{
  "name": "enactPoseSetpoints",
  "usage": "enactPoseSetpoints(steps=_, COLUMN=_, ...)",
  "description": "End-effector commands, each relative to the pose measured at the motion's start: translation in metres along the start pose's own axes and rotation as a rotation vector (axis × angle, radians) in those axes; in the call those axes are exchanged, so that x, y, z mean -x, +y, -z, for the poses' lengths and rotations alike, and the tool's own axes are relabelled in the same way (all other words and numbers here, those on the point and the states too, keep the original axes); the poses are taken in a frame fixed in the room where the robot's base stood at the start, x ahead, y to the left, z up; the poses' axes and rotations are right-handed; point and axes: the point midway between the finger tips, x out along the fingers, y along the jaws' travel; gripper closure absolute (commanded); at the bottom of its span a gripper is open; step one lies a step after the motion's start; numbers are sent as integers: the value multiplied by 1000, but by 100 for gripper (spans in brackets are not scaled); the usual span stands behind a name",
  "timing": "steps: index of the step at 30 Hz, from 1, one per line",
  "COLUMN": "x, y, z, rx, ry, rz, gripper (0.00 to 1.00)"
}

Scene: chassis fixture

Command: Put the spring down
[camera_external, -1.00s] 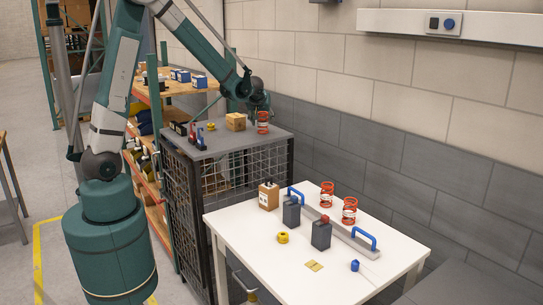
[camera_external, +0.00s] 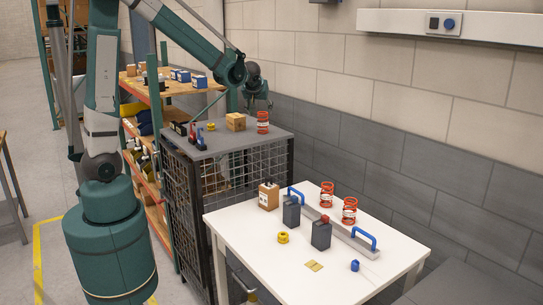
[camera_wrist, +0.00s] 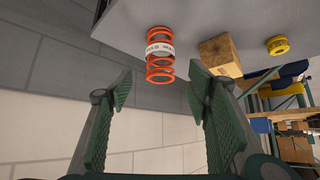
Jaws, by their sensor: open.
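A red-orange coil spring with a white label band (camera_external: 263,122) stands upright on the grey top of the mesh cabinet (camera_external: 222,142), near its back right corner. It also shows in the wrist view (camera_wrist: 160,54), beyond the fingertips. My gripper (camera_wrist: 161,84) is open and empty, with its two green fingers wide apart and the spring clear of them. In the external view my gripper (camera_external: 258,104) is just above and behind the spring and partly hard to make out. Two similar springs (camera_external: 327,195) (camera_external: 349,211) stand on the white table (camera_external: 290,275).
The wall (camera_external: 330,110) is close behind. The table holds canisters and a blue-handled bar (camera_external: 345,236).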

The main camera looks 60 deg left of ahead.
Motion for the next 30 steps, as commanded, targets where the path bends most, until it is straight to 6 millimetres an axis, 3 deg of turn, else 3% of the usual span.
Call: enactPoseSetpoints(steps=30, x=8, y=0, z=0, rx=-1, ry=0, rz=0, gripper=50)
